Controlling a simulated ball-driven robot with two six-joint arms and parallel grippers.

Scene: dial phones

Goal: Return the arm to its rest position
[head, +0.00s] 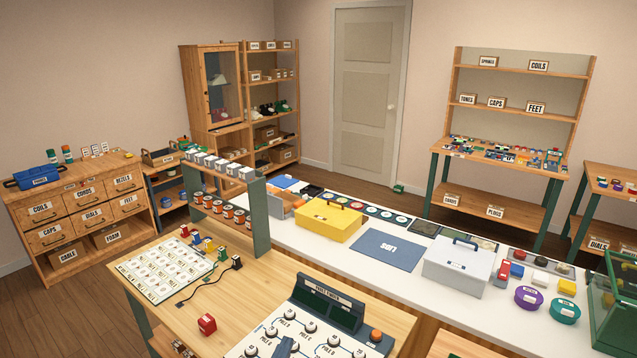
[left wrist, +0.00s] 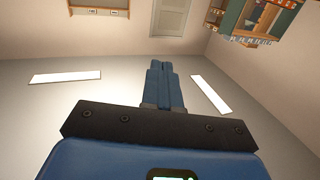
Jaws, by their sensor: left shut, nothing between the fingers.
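My left gripper (head: 285,346) shows as a small blue shape at the bottom edge of the head view, in front of the white panel with dials. In the left wrist view, the blue fingers of my left gripper (left wrist: 165,88) are together with nothing between them. Beyond them, that view shows the walls and ceiling upside down, with two bright light strips (left wrist: 64,77). It cannot be told whether the gripper touches the panel. My right gripper is in neither view.
The white bench (head: 340,268) behind holds a yellow case (head: 328,222) and a white case (head: 458,268). A small rack (head: 262,215) stands at the table's back edge.

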